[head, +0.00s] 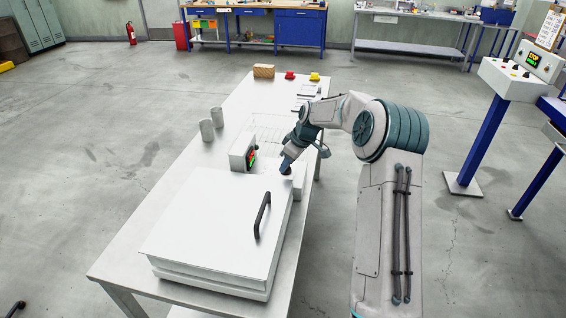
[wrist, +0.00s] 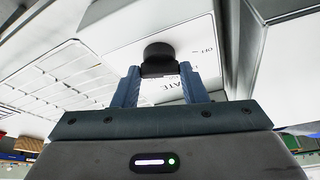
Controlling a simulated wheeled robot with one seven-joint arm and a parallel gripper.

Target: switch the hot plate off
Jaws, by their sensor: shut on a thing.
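In the wrist view, a black round knob (wrist: 158,55) stands on the white panel of the hot plate (wrist: 115,28). The letters "OFF" and part of a word ending in "ATE" are printed on the panel. My gripper (wrist: 158,70) has its two blue fingers closed on the knob's sides. In the head view, my gripper (head: 287,167) reaches down to the small white unit (head: 298,187) behind the large white box; the knob is mostly hidden there. I cannot tell which way the knob is turned.
A large white lidded box (head: 205,225) with a black handle (head: 262,215) fills the table's near end. A white display box (head: 237,152) stands left of my gripper. A wire rack (head: 262,128) lies beyond. Two grey cylinders (head: 207,130) stand at the table's left edge.

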